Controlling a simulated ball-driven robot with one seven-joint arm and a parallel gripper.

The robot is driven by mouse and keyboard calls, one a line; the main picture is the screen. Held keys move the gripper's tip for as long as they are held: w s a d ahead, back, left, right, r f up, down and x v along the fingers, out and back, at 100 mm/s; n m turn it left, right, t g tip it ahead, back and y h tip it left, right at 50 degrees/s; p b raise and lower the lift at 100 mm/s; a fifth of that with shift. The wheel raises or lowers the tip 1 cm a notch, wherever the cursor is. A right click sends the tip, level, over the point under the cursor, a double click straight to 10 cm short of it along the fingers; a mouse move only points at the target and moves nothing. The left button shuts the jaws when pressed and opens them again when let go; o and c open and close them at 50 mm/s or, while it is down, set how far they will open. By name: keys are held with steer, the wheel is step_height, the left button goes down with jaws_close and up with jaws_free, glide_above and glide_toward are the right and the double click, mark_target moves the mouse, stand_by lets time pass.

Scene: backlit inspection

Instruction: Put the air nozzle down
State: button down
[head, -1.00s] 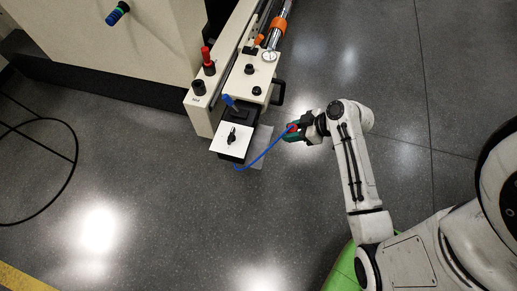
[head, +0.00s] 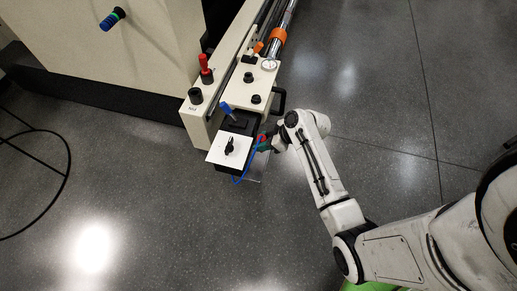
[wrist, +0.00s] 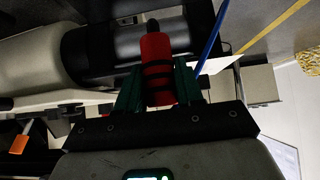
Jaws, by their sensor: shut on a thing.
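The air nozzle (wrist: 157,55) is a red cylinder with dark bands and a dark tip. My gripper (wrist: 158,88) is shut on it, with a green finger on each side. In the head view my gripper (head: 269,144) is close to the right side of the machine's end, and only a bit of the red nozzle (head: 262,138) shows. A thin blue hose (head: 237,181) hangs below the white plate near the gripper. It also shows in the wrist view (wrist: 211,45). I cannot tell whether the nozzle touches anything besides my fingers.
The beige machine rail (head: 262,83) carries black knobs, a gauge (head: 267,64) and a black side handle (head: 282,98). A blue-handled lever (head: 226,108) and a white plate (head: 229,150) with a black knob are at its near end. Open floor (head: 400,130) lies to the right.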

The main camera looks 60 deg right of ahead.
steer(key=shift+w+a+f, duration=0.1)
steer(key=shift+w+f, duration=0.35)
steer(key=shift+f, duration=0.1)
steer(key=shift+w+f+b, duration=0.15)
steer(key=shift+f+b, duration=0.25)
steer(key=shift+f, duration=0.5)
steer(key=shift+w+f+b, duration=0.15)
steer(key=shift+f+b, duration=0.2)
steer(key=shift+f, duration=0.55)
steer(key=shift+f, duration=0.1)
steer(key=c, duration=0.7)
jaws_free()
